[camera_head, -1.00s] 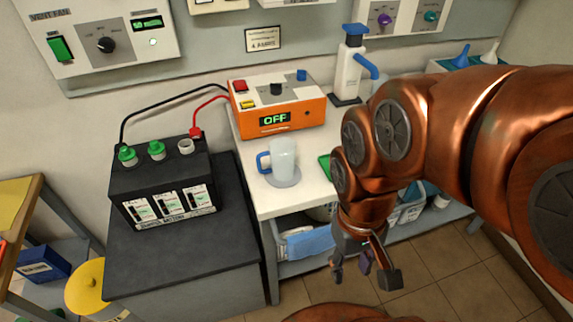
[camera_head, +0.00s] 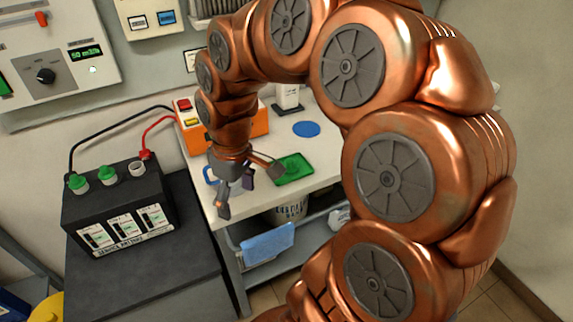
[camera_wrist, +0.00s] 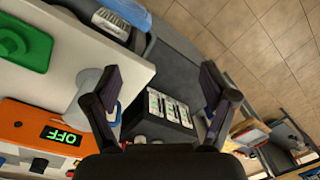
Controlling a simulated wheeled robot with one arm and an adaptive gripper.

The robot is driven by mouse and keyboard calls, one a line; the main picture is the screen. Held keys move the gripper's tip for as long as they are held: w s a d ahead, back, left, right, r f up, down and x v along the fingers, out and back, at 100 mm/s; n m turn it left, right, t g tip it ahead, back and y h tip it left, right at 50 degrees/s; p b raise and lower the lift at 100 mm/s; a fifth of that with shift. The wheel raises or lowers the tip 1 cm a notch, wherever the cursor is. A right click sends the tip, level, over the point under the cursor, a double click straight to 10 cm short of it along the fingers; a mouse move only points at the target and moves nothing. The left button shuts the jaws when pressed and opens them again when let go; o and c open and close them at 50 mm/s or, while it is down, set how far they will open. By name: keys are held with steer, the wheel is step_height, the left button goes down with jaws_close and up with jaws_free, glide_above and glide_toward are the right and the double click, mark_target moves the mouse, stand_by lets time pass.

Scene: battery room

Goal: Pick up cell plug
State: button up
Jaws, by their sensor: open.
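The black battery (camera_head: 118,205) stands on a dark cabinet. Two green cell plugs, one at the left (camera_head: 78,183) and one in the middle (camera_head: 107,172), sit on its top. The third position (camera_head: 137,168) shows a pale ring without a green cap. A green tray (camera_head: 306,172) lies on the white bench, with a green raised shape in it that could be a plug. My gripper (camera_head: 246,188) is open and empty, above the bench's front edge between battery and tray. In the wrist view its fingers (camera_wrist: 161,82) are apart; the battery (camera_wrist: 168,112) shows beyond them.
An orange charger (camera_wrist: 40,140) reading OFF stands on the bench, with red and black leads to the battery. A blue-handled mug (camera_head: 210,176) is partly hidden behind my gripper. A white pump bottle (camera_head: 288,97) stands farther back. The lower shelf holds a blue cloth (camera_head: 268,244).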

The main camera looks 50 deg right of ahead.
steer(key=w+d, duration=0.5)
steer(key=d, duration=0.1)
steer(key=n+t+p, duration=0.1)
steer(key=t+p, duration=0.1)
glide_above(290, 160)
steer(key=s, duration=0.1)
step_height(290, 160, down, 5)
steer(key=shift+s+d+r, duration=0.1)
steer(key=shift+s+d, duration=0.05)
steer(key=shift+d+f, duration=0.15)
steer(key=shift+f, duration=0.9)
steer(key=shift+w+a+f+p, duration=0.1)
steer(key=shift+w+f+p, duration=0.1)
steer(key=shift+f+p, duration=0.35)
steer(key=shift+w+a+f+p, duration=0.2)
steer(key=shift+f+p, duration=0.15)
steer(key=shift+f, duration=0.4)
steer(key=shift+w+a+f+p, duration=0.1)
steer(key=shift+w+f+p, duration=0.1)
steer(key=shift+f+p, duration=0.35)
steer(key=shift+w+f, duration=0.2)
steer(key=shift+f, duration=0.65)
steer(key=c, duration=0.9)
